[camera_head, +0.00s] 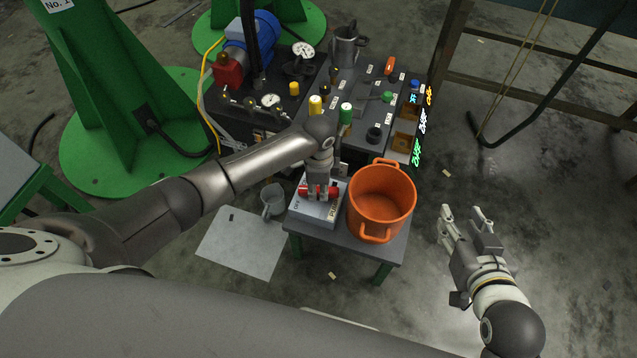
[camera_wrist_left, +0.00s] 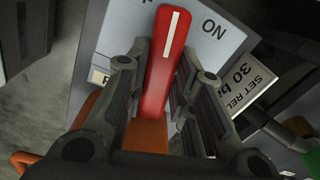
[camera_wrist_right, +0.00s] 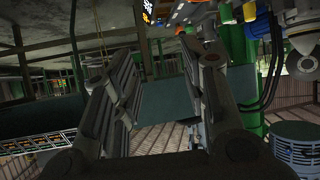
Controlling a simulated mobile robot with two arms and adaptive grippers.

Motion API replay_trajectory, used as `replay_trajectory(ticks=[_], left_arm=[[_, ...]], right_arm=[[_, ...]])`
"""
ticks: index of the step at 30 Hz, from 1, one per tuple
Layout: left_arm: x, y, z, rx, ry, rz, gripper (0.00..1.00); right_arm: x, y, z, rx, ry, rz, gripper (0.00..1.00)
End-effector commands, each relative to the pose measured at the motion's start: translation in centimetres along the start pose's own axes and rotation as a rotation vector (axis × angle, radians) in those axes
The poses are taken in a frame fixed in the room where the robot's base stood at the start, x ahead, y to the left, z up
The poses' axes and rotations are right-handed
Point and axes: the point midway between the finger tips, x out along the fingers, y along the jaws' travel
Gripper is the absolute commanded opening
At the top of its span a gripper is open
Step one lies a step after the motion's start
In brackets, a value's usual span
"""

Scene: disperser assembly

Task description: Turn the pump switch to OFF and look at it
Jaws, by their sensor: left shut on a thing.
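The pump switch is a red handle with a white line (camera_wrist_left: 168,55) on a light grey box (camera_head: 312,212). My left gripper (camera_wrist_left: 165,85) has its fingers on both sides of the handle and is shut on it. In the left wrist view the line points between the ON label on the right and a partly cut-off letter at the upper left. In the head view the red handle (camera_head: 305,191) shows on both sides of the fingers. My right gripper (camera_head: 466,218) is open and empty, out to the right over the floor.
An orange pot (camera_head: 381,205) stands close to the right of the switch box on a small table (camera_head: 345,240). A dark bench (camera_head: 350,100) with gauges, valves and coloured knobs stands behind. A grey cup (camera_head: 273,200) and a pale sheet (camera_head: 240,245) are on the floor to the left.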

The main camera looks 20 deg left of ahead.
Motion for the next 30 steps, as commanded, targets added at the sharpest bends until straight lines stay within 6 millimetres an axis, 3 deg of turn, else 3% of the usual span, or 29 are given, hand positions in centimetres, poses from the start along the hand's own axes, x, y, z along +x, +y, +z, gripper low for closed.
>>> replay_trajectory(ticks=[8, 18, 30], left_arm=[[-0.3, 0.1, -0.1, -0.084, 0.0, 0.003, 0.0], [-0.2, 0.1, -0.1, -0.193, 0.0, 0.003, 0.0], [-0.3, 0.1, -0.1, -0.342, 0.002, 0.003, 0.0]], right_arm=[[-2.9, 0.9, 6.6, 0.005, -0.356, 0.021, 0.4], [-9.2, 1.7, 13.2, 0.018, -0.764, 0.042, 0.4], [-9.6, 1.7, 11.6, 0.018, -0.755, 0.041, 0.4]])
